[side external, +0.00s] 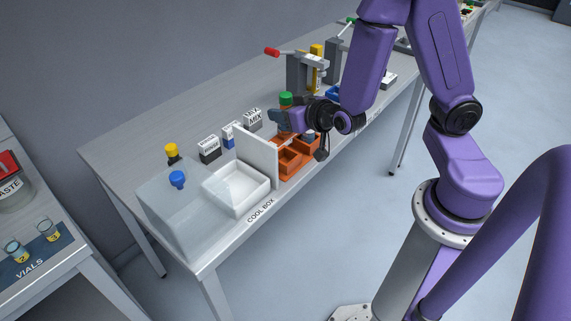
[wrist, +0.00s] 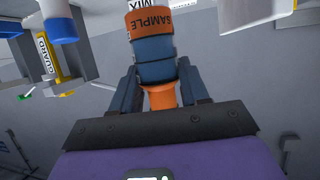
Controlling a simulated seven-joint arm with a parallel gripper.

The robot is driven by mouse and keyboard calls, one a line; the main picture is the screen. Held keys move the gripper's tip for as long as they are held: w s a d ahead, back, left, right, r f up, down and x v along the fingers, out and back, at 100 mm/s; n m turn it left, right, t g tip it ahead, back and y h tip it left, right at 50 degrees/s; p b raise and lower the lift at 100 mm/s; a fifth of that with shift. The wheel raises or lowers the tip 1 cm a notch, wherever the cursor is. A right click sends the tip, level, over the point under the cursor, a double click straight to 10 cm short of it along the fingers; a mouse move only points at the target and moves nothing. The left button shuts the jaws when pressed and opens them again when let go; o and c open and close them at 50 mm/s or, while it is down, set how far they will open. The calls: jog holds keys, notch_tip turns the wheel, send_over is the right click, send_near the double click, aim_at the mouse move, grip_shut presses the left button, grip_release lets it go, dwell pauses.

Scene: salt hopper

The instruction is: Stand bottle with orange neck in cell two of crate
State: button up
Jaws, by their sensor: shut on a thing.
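The bottle with the orange neck (wrist: 162,97) has a blue-grey body and an orange band reading SAMPLE. In the wrist view it lies between the two dark fingers of my gripper (wrist: 160,85), which is shut on it. In the side view my gripper (side external: 283,118) is level, above and behind the orange crate (side external: 292,171). The held bottle is hard to make out there. The crate has several cells; its near left ones look empty. My gripper and wrist partly hide its far and right parts.
A white upright panel (side external: 257,155) and a white open cool box (side external: 236,190) stand left of the crate. A green-topped thing (side external: 286,98) is just behind my gripper. Clamp stands (side external: 299,75) rise farther back. Small labelled boxes (side external: 209,149) stand behind the panel.

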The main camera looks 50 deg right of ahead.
aim_at(285, 146)
jog(key=shift+f, duration=5.2)
jog(key=shift+f, duration=0.15)
jog(key=o, duration=1.1)
jog(key=shift+r, duration=0.2)
jog(key=shift+v, duration=3.7)
